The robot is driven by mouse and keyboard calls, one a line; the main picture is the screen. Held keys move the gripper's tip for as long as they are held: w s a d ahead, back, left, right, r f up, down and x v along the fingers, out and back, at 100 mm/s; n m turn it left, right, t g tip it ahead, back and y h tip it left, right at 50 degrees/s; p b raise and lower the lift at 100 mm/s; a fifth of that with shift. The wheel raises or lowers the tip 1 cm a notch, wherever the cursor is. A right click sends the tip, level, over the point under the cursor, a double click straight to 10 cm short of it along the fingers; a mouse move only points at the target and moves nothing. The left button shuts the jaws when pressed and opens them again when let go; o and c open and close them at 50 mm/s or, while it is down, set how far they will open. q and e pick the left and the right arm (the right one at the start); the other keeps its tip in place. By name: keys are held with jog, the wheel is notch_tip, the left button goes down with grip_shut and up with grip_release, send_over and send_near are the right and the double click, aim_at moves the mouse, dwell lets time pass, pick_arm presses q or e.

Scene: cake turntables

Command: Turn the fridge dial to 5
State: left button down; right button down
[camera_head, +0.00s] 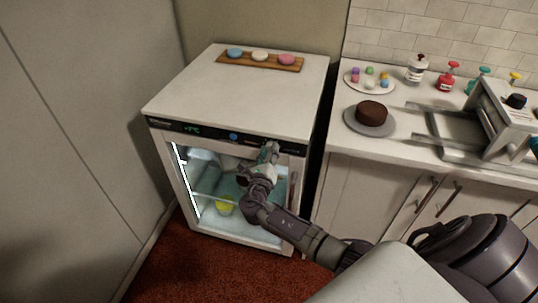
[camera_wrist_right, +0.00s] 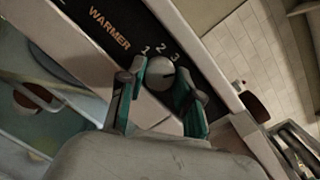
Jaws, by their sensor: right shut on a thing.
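The white glass-door fridge (camera_head: 230,88) stands at left of centre, with a black control strip (camera_head: 185,129) along its top front edge. My right gripper (camera_head: 268,152) is at the right part of this strip and hides the dial there. In the right wrist view the round grey dial (camera_wrist_right: 158,72) sits between the two green-sided fingers of my right gripper (camera_wrist_right: 161,86), which is shut on it. The strip shows "WARMER" and the numbers 1, 2 and 3 beside the dial; higher numbers are hidden. I cannot tell the dial's setting. My left gripper is out of view.
A wooden board (camera_head: 232,60) with three coloured pieces lies on the fridge top. On the counter to the right are a chocolate cake (camera_head: 371,111) on a turntable, a plate of small coloured pieces (camera_head: 349,84) and several pump bottles (camera_head: 447,79). The fridge door's handle (camera_head: 294,190) is near my right arm.

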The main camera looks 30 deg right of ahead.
jog(key=shift+f+m+g+h+b, duration=0.2)
jog(key=shift+m+h+b, duration=0.2)
jog(key=shift+m+b, duration=2.05)
jog(key=shift+f+m+g+h+b, duration=0.15)
jog(key=shift+m+h+b, duration=0.25)
jog(key=shift+m+b, duration=2.05)
jog(key=shift+r+m+p, duration=0.15)
jog(key=shift+m+p, duration=0.85)
jog(key=shift+m, duration=0.1)
jog(key=c, duration=0.8)
grip_release()
jog(key=shift+r, duration=0.1)
jog(key=shift+s+a, duration=0.15)
jog(key=shift+a, duration=0.1)
jog(key=v, duration=1.1)
jog(key=shift+s+a, duration=0.15)
jog(key=shift+s, duration=0.05)
